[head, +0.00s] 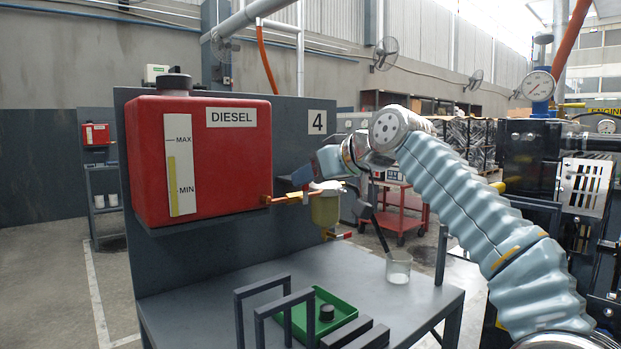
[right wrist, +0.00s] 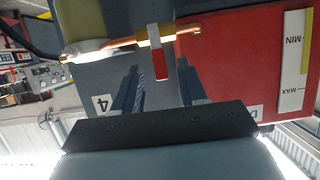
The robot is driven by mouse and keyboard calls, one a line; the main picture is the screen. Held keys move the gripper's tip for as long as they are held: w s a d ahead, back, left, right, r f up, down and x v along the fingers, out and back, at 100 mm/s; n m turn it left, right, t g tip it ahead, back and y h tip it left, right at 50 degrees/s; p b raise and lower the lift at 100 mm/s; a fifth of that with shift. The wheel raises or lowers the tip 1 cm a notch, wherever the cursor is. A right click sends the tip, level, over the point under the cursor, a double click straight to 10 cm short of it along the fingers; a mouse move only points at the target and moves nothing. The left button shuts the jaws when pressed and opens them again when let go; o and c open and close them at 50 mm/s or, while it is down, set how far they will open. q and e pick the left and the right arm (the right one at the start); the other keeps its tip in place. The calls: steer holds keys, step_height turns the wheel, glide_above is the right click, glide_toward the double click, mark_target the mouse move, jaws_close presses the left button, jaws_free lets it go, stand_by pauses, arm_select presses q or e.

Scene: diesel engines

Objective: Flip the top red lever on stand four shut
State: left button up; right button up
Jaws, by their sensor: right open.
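The top red lever (right wrist: 158,66), with a white band, sits on a brass valve (right wrist: 155,38) in the right wrist view and lies across the line of the copper pipe. The pipe (head: 285,198) runs from the red diesel tank (head: 235,160) on stand four to the filter bowl (head: 325,211). My right gripper (head: 300,176) is just above the pipe. Its open fingers (right wrist: 160,78) stand on either side of the lever, with a visible gap on both sides. In the head view the lever is mostly hidden by the gripper. My left gripper is out of view.
A lower red-and-white lever (head: 341,236) sits under the filter bowl. A glass beaker (head: 398,267) with a dark tube and a green tray (head: 333,308) stand on the bench (head: 300,265). The number 4 plate (head: 317,122) is on the panel behind.

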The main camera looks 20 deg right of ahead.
steer(key=v, duration=1.3)
steer(key=shift+f, duration=0.1)
